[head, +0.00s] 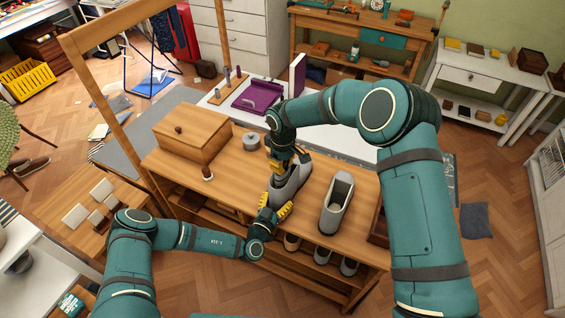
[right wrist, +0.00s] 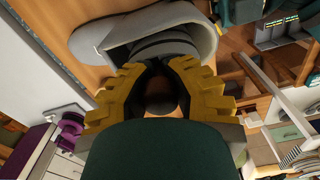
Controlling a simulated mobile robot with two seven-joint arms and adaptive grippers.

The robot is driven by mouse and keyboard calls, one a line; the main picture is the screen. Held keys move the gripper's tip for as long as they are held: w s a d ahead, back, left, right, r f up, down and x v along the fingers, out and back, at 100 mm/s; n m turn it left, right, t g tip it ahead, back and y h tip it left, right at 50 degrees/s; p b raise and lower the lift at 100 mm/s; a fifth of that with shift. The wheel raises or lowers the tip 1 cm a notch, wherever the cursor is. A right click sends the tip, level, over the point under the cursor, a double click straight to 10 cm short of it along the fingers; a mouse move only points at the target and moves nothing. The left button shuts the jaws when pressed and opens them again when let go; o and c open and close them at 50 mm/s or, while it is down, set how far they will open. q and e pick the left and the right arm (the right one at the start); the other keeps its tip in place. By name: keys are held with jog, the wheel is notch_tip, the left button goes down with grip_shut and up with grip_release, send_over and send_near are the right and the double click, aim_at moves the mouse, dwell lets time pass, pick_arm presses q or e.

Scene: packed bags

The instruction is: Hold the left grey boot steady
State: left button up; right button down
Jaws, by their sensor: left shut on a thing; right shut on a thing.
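The left grey boot (head: 291,184) stands on the wooden bench (head: 237,171). My left gripper (head: 276,204) is shut on its near, lower end, with yellow fingers at its sides. My right gripper (head: 288,163) is above the boot's opening and points down. In the right wrist view, its yellow fingers (right wrist: 159,82) are shut on a dark brown rounded thing (right wrist: 160,100), too dark to identify. The boot's grey collar (right wrist: 200,38) shows just beyond these fingers. My grippers hide parts of the boot in the head view.
A second grey boot (head: 337,206) stands open and upright to the right. A wooden box (head: 191,133), a grey round tin (head: 251,141) and a small dark-topped item (head: 207,173) are on the bench's left. Several shoes sit on the shelf below. Clear bench top lies left of the boot.

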jog(key=shift+f, duration=1.8)
jog(key=c, duration=0.9)
grip_release()
jog(key=shift+c, duration=0.2)
